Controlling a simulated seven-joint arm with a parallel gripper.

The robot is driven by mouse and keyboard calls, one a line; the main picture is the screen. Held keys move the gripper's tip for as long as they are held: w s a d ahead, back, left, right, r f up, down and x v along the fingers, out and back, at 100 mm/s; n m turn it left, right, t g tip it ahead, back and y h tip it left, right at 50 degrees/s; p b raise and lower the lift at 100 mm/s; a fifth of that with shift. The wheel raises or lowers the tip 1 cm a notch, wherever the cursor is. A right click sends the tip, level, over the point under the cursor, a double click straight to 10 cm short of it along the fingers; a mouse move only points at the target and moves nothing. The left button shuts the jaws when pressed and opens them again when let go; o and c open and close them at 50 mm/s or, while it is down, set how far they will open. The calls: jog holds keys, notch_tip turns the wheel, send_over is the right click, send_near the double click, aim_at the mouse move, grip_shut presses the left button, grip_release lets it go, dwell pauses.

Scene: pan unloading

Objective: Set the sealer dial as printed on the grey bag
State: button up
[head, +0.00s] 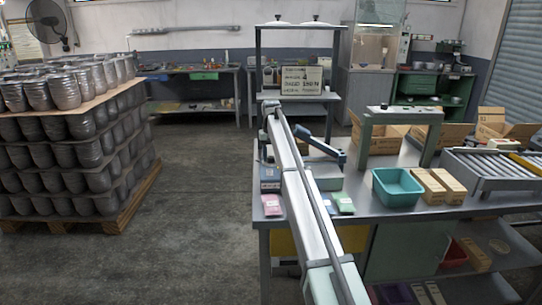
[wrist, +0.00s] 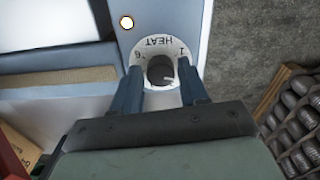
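The sealer dial (wrist: 160,70) is a dark round knob with a light mark at its lower right, in the wrist view. Its white ring (wrist: 158,46) reads HEAT, with a 6 and a 1 at its ends, upside down here. My gripper (wrist: 161,82) is open, with one blue finger on each side of the knob. Small gaps seem to show between knob and fingers. The ring sits on a blue-grey sealer panel (wrist: 134,8) with a lit round lamp (wrist: 127,22). In the head view my arm hides the gripper and dial. I cannot make out the grey bag or its print.
A pink packet (head: 272,205) and a green packet (head: 343,202) lie at the workbench's front edge (head: 395,213). A teal bin (head: 397,187), small cartons (head: 440,186) and a roller conveyor (head: 492,166) stand to the right. A sign (head: 302,80) hangs behind. Stacked pots (head: 65,135) stand left.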

aim_at(271, 157)
jog(key=shift+o, duration=1.2)
notch_tip(271, 157, up, 14)
jog(key=shift+f, duration=0.1)
